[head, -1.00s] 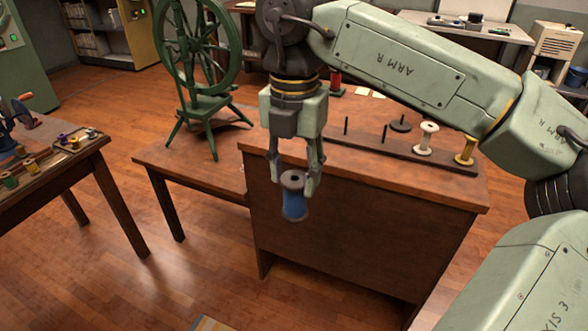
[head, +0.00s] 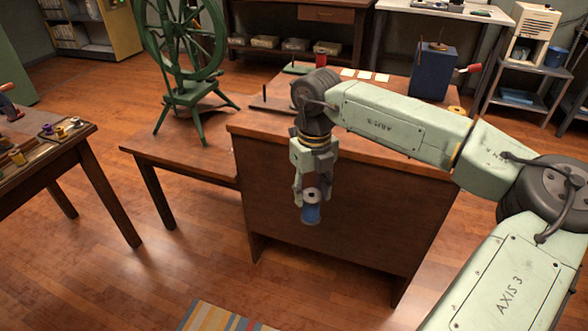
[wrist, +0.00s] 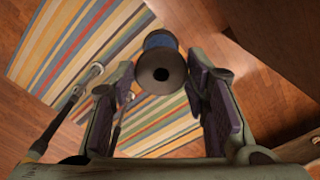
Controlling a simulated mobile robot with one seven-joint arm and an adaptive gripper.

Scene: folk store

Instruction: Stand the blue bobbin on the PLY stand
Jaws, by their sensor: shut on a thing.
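The blue bobbin (head: 311,214) hangs in my gripper (head: 312,197) in front of the brown desk's front panel, below the top edge. My gripper is shut on it, with a finger on each side. In the wrist view the bobbin (wrist: 158,72) shows its grey end with a dark hole towards the camera, between the pads of my gripper (wrist: 165,95).
The brown desk (head: 340,220) stands behind the bobbin. A yellow bobbin (head: 456,110), a red bobbin (head: 320,58) and a blue box (head: 432,75) are on its top. A green spinning wheel (head: 187,90) stands left. Striped rug (head: 215,318) and open floor lie in front.

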